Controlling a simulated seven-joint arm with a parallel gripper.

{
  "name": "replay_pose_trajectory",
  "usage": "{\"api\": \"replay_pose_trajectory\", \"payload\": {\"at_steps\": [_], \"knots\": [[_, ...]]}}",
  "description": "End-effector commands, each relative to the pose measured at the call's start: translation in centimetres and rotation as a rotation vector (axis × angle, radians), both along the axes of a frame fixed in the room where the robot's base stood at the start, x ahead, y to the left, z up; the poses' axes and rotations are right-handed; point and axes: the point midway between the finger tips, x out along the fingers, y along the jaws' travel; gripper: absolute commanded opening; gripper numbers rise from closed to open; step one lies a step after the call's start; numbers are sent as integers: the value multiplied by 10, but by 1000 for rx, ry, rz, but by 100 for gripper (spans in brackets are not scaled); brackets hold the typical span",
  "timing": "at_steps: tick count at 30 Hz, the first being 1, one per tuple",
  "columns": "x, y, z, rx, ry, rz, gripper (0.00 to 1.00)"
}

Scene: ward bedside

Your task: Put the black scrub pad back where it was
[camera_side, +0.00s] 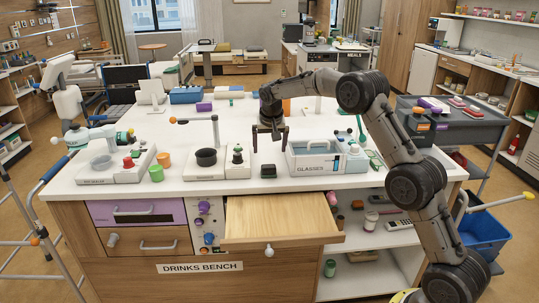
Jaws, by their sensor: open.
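A small dark block (268,172), which looks like the black scrub pad, lies on the white bench top (215,192) near its front edge. It sits between a white unit with a black bowl and the box labelled GLASSES. My gripper (270,146) points down above and behind the block, apart from it. Its two fingers are spread, with nothing seen between them. Below the bench top, a wooden drawer (275,219) is pulled out; the part of its inside that shows is bare.
The GLASSES box (318,170) stands close on the right of the block. The unit with a black bowl (206,157) stands on the left, beside green (156,173) and orange (164,160) cups. Closed drawers (137,211) and a knob panel (206,222) are left of the open drawer.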

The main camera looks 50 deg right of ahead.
Motion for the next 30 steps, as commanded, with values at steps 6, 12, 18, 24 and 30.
{"api": "replay_pose_trajectory", "payload": {"at_steps": [6, 12, 18, 24, 30], "knots": [[-2, 3, 6, 1, 0, 1, 100], [-25, 24, 40, 1, -9, 59, 100], [-93, 72, 100, -1, -20, 200, 100], [-177, 117, 135, -5, -33, 353, 100], [-268, 154, 144, -14, -52, 504, 100]]}}
